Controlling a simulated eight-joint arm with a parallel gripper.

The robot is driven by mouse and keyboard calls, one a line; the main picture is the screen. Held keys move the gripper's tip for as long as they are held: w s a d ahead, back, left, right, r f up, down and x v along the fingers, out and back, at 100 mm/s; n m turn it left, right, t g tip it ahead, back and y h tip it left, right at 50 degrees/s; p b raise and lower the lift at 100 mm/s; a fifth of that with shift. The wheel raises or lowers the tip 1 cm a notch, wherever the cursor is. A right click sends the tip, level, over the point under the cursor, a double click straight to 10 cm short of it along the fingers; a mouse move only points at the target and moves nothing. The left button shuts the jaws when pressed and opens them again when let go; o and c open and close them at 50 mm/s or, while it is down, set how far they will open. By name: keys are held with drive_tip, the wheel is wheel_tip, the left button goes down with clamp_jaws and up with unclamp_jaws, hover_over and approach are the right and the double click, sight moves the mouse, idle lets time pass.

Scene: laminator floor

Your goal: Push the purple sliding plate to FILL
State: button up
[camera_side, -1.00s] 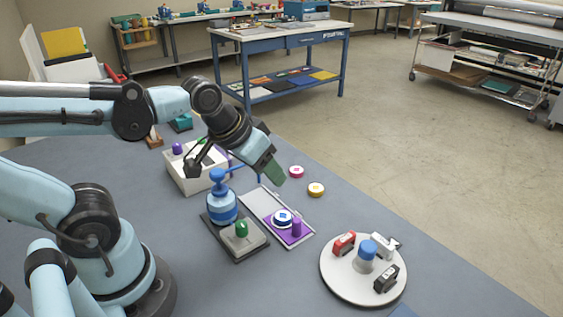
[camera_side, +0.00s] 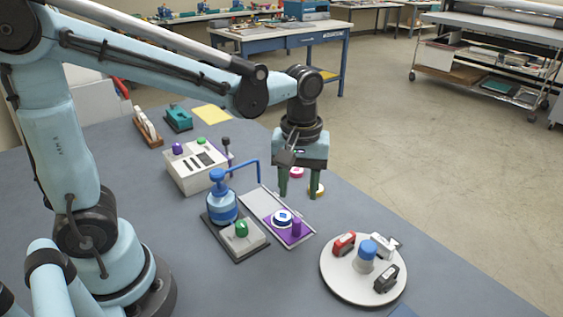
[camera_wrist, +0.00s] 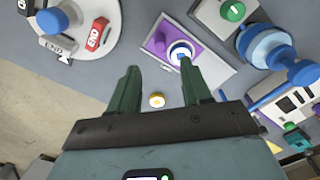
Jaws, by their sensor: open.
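The purple sliding plate (camera_side: 298,238) sits at the near right end of its pale track (camera_side: 259,204). It carries an upright purple peg (camera_side: 297,226) and a round white-and-blue piece (camera_side: 281,217). In the wrist view the purple plate (camera_wrist: 160,53) shows at the top centre. A blue pump bottle (camera_side: 222,207) stands beside the track, its spout reaching over the track's far end. My gripper (camera_side: 300,195) is open and empty, pointing down above the table, behind and apart from the plate. Its green fingers also show in the wrist view (camera_wrist: 160,82). No FILL label is legible.
A green button box (camera_side: 241,243) stands in front of the bottle. A round white turntable (camera_side: 335,283) with red, white and black clips lies right. A white control box (camera_side: 187,182) stands behind. A yellow-topped disc (camera_side: 317,187) and a pink one (camera_side: 297,171) lie near my fingers.

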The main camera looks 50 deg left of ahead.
sight(297, 219)
wheel_tip(297, 219, down, 10)
idle(0.6)
clamp_jaws()
